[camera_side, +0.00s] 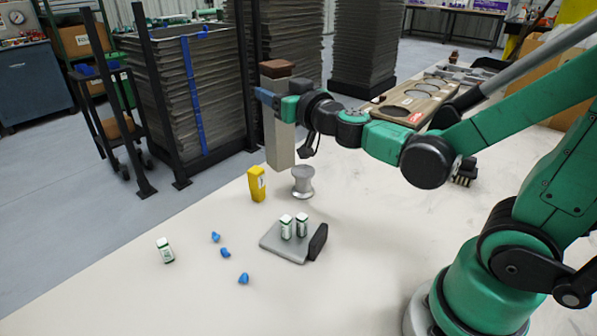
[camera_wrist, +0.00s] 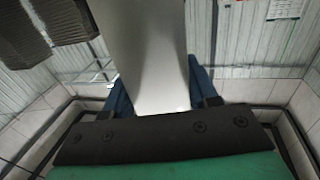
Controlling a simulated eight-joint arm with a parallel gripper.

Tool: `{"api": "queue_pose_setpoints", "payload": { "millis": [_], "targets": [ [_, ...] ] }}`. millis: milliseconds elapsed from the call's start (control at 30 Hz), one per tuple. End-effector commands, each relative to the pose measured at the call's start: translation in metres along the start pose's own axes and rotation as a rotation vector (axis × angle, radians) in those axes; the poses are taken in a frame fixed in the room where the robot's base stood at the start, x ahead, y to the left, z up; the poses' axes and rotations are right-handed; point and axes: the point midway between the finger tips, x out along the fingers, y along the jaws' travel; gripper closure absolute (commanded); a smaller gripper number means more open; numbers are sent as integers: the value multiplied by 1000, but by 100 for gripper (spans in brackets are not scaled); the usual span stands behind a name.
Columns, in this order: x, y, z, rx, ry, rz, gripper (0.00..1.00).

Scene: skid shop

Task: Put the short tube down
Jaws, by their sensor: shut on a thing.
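The short tube (camera_side: 279,140) is a grey, square-sided piece that hangs upright in the side view, with a brown top end. My gripper (camera_side: 268,97) is shut on its upper part, with blue fingers at its sides. In the wrist view the tube (camera_wrist: 152,60) is a pale grey shape running up from between the blue fingers of my gripper (camera_wrist: 160,98). Its lower end appears raised above the white table (camera_side: 350,270), but the exact gap cannot be told.
A yellow box (camera_side: 257,184) and a grey spool (camera_side: 303,182) stand close below the tube. A grey plate (camera_side: 285,252) holds two small bottles (camera_side: 294,226) and a black block (camera_side: 318,241). Another bottle (camera_side: 165,250) and blue pieces (camera_side: 225,252) lie left.

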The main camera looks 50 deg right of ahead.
Motion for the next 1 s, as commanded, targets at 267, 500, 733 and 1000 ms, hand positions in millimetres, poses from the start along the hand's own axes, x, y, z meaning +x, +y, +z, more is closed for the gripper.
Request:
{"api": "queue_pose_setpoints", "payload": {
  "millis": [267,500,733,1000],
  "targets": [
    [-4,152,-32,-1,1,719,100],
    [-86,258,-68,-2,2,1422,100],
    [-167,288,-96,-2,1,1934,100],
    [-196,288,-96,-2,1,2125,100]
  ]
}}
